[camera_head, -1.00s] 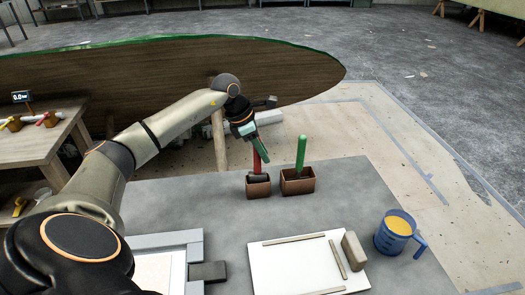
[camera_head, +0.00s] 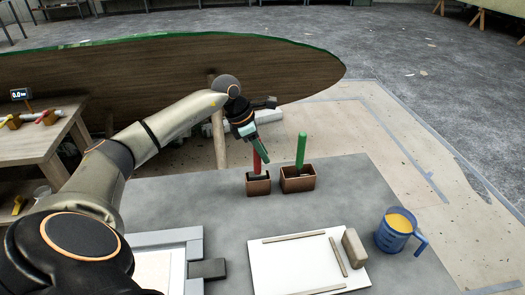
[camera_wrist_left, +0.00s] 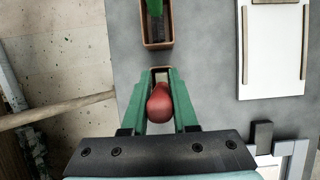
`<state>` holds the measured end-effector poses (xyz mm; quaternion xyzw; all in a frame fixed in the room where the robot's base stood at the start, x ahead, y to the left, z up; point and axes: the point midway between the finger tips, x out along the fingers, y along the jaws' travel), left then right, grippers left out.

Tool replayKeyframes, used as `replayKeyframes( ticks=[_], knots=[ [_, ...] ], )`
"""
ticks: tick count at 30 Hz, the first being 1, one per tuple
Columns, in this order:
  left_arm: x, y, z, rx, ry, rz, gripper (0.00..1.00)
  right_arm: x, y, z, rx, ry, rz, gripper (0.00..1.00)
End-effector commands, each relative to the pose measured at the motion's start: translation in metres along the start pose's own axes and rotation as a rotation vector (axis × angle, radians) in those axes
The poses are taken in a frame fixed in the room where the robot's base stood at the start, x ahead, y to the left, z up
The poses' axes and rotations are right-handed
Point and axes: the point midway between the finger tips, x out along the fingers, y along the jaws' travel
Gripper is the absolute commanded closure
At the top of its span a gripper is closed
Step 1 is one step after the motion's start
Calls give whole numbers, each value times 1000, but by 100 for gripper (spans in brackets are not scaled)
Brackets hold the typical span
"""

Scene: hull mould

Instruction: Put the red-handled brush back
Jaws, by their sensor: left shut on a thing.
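The red-handled brush (camera_head: 257,163) stands upright, its lower end inside the left brown holder (camera_head: 258,187). My left gripper (camera_head: 257,150) is shut on the red handle from above. In the left wrist view the round end of the red handle (camera_wrist_left: 159,103) sits between the two green fingers. The brush's bristles are hidden in the holder. A green-handled brush (camera_head: 301,150) stands in the brown holder (camera_head: 299,183) just to the right; it also shows in the left wrist view (camera_wrist_left: 155,8). My right gripper is not in view.
A white board (camera_head: 290,265) with thin strips and a tan block (camera_head: 354,249) lies at the front of the grey table (camera_head: 210,215). A blue jug (camera_head: 396,230) with yellow contents stands at right. The large wooden hull mould (camera_head: 150,75) is behind my arm.

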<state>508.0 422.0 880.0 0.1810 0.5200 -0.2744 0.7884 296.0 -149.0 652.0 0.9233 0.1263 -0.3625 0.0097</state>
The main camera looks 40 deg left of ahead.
Motion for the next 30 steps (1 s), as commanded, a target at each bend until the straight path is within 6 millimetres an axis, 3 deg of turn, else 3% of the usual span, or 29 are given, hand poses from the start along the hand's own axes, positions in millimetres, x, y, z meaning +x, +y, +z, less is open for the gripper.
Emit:
replayKeyframes(
  ticks=[1, 2, 10, 21, 30],
  knots=[
    [0, 0, 0, 0, 0, 0, 100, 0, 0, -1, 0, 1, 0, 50],
    [0, 0, 0, 0, 0, 0, 70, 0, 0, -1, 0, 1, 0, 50],
    [0, 0, 0, 0, 0, 0, 39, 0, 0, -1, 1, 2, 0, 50],
    [-2, 0, 0, 0, 0, 1, 38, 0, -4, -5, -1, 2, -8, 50],
    [-63, 1, 0, 1, -1, 6, 38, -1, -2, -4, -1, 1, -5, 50]
  ],
)
